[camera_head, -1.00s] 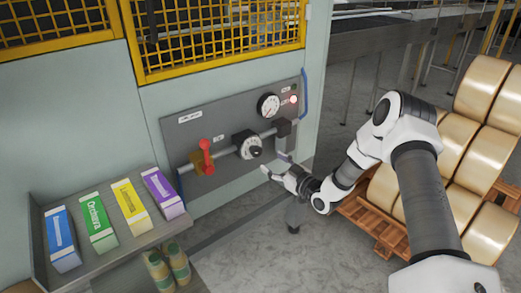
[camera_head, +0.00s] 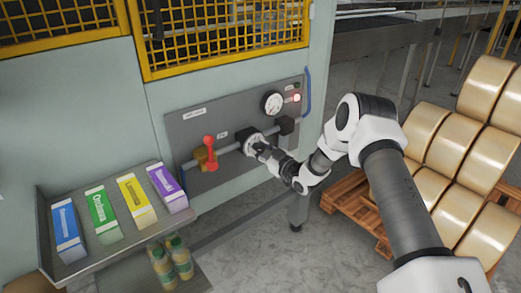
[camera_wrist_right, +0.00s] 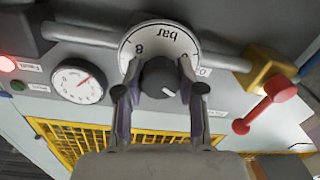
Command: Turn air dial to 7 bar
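The air dial (camera_head: 250,137) is on the grey panel, mostly hidden behind my right gripper (camera_head: 258,147) in the head view. In the right wrist view, its white face (camera_wrist_right: 152,32) shows "bar" and an "8" upside down. Its dark knob (camera_wrist_right: 160,77) has a white pointer mark towards the lower right. My right gripper (camera_wrist_right: 160,72) has its fingers apart, one on each side of the knob; a narrow gap seems to show at each side. The round pressure gauge (camera_head: 272,103) has a red needle, clearer in the wrist view (camera_wrist_right: 78,82). My left gripper is not in view.
A red-handled valve (camera_head: 210,152) sits left of the dial on the same pipe. A red lamp (camera_head: 297,98) glows beside the gauge. A shelf (camera_head: 120,248) with several coloured boxes is at the left. Large tan rolls (camera_head: 455,165) stand on a wooden pallet (camera_head: 345,200) at right.

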